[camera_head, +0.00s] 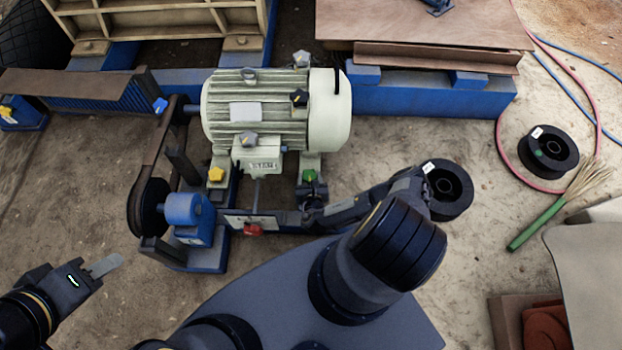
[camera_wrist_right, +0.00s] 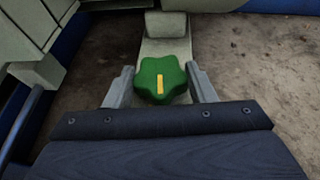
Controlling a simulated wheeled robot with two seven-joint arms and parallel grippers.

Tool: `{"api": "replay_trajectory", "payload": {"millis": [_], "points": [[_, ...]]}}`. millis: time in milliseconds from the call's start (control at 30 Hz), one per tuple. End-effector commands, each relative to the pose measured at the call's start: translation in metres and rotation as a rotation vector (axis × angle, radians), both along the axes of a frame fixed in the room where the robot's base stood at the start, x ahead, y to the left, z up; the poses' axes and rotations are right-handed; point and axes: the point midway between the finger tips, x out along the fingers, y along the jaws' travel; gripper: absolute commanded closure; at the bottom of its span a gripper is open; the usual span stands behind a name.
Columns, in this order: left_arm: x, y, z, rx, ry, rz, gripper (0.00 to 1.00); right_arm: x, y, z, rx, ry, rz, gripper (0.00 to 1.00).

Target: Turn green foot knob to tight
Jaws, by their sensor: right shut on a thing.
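The green foot knob (camera_head: 309,176) sits on the motor's right foot, below the motor's cream end cover. In the right wrist view the green knob (camera_wrist_right: 162,80) is star-shaped, with a yellow line running nearly up and down in the picture. My right gripper (camera_wrist_right: 162,88) has one finger on each side of the knob and is shut on it. In the head view my right gripper (camera_head: 309,187) reaches the knob from below, and its fingers are partly hidden. My left gripper (camera_head: 110,265) is at the lower left, away from the motor, seen side-on.
The motor (camera_head: 262,105) carries several other knobs, including a yellow one (camera_head: 216,174) on its left foot. A red knob (camera_head: 253,229) is on the rail below. Black spools (camera_head: 551,150) and a broom (camera_head: 537,222) lie right.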

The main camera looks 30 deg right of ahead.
Motion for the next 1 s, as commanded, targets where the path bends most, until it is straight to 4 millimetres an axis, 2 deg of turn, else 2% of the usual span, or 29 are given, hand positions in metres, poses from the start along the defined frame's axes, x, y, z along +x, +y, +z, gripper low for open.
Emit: {"api": "replay_trajectory", "payload": {"millis": [33,500,700,1000], "points": [[0.0,0.0,-0.014,0.0,0.0,0.0,0.64,0.001,0.004,-0.007,0.004,-0.002,-0.039,0.73],[0.0,0.0,-0.081,0.0,0.0,0.0,0.64,0.004,0.006,-0.007,0.002,-0.002,-0.39,0.73],[0.0,0.0,-0.096,0.0,0.0,0.0,0.64,0.005,0.005,-0.004,0.002,-0.002,-0.465,0.73],[0.0,0.0,-0.102,0.0,0.0,0.0,0.64,0.005,0.005,0.0,-0.001,-0.004,-0.5,0.73]]}}
